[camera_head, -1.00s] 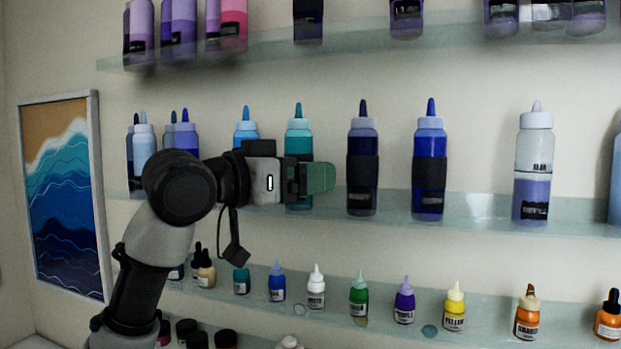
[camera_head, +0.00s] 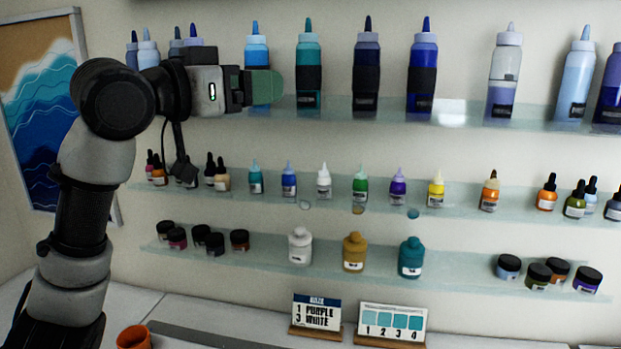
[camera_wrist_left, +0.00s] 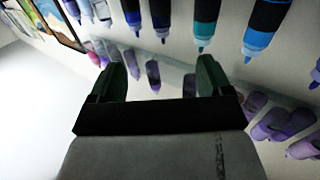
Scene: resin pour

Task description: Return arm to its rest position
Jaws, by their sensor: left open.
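My left arm (camera_head: 85,200) rises from the lower left in the head view, bent at the wrist. My left gripper (camera_head: 268,87) points right, in front of the upper shelf of bottles, near the light blue bottle and the teal bottle. In the left wrist view the two green fingertips (camera_wrist_left: 162,80) stand apart with nothing between them. The gripper is open and empty. My right gripper is not in view.
A glass shelf (camera_head: 340,108) holds large bottles. A middle shelf (camera_head: 330,200) carries small dropper bottles, and a lower shelf (camera_head: 270,254) carries jars. Below, a counter (camera_head: 460,325) holds an orange cup (camera_head: 134,338), a recipe card (camera_head: 317,312) and a swatch card (camera_head: 391,321).

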